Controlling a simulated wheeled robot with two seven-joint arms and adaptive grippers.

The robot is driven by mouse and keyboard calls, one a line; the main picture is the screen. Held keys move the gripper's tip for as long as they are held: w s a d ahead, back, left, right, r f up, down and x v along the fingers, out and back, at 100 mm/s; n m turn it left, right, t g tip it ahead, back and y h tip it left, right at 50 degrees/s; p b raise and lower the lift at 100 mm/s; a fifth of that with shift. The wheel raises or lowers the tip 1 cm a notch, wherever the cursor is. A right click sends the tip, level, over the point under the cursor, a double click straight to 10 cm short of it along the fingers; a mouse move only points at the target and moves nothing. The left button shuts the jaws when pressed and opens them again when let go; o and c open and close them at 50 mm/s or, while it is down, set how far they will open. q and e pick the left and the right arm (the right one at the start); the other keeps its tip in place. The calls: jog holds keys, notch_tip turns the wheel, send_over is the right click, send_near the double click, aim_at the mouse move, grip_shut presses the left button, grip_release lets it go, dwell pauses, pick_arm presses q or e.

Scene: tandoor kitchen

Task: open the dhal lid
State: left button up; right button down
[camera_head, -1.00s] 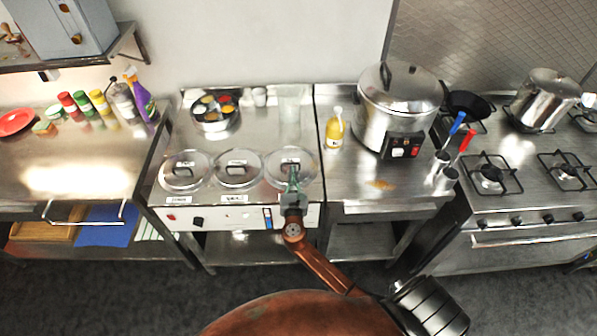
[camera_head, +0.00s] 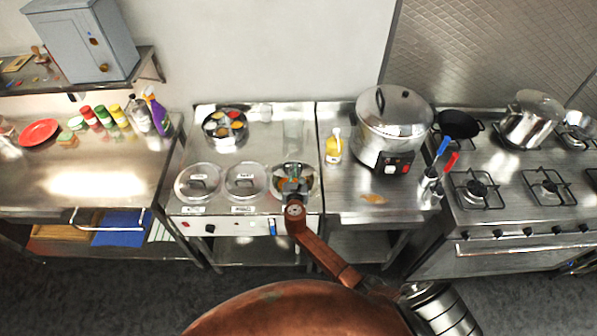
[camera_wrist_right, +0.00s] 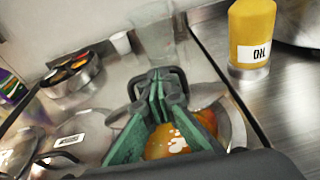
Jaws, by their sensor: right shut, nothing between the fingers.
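Three round wells sit in a row on the steel counter unit. The left well has a steel lid (camera_head: 198,182) and the middle well has another lid (camera_head: 245,181), both lying flat. The right-hand well (camera_head: 308,180) shows a dark interior, and in the right wrist view it holds orange-yellow food (camera_wrist_right: 166,143). I cannot make out its lid clearly. My right gripper (camera_head: 293,180) is over this well, and it also shows in the right wrist view (camera_wrist_right: 160,90). Its green-padded fingers are shut and empty, and hide part of the well. My left gripper is out of view.
A round spice tin (camera_head: 225,140) and a clear container (camera_head: 293,138) stand behind the wells. A yellow oil bottle (camera_head: 334,146) and a large steel cooker (camera_head: 392,130) stand to the right. Gas burners (camera_head: 478,190) lie further right.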

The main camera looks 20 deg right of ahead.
jog(key=w+r, duration=0.1)
jog(key=w+d+r+p, duration=0.1)
jog(key=w+r, duration=0.1)
jog(key=shift+d+r, duration=0.15)
jog(key=shift+r, duration=0.05)
jog(key=w, duration=0.1)
jog(key=w+d+r, duration=0.1)
jog(key=w, duration=0.1)
jog(key=shift+w+d+r+p, duration=0.1)
jog(key=shift+w+d+p, duration=0.1)
jog(key=shift+p, duration=0.15)
dwell(0.9)
jog(key=s+a+r+p, duration=0.3)
jog(key=s+r+p, duration=0.3)
jog(key=s+p, duration=0.1)
jog(key=shift+r+p, duration=0.25)
jog(key=shift+p, duration=0.3)
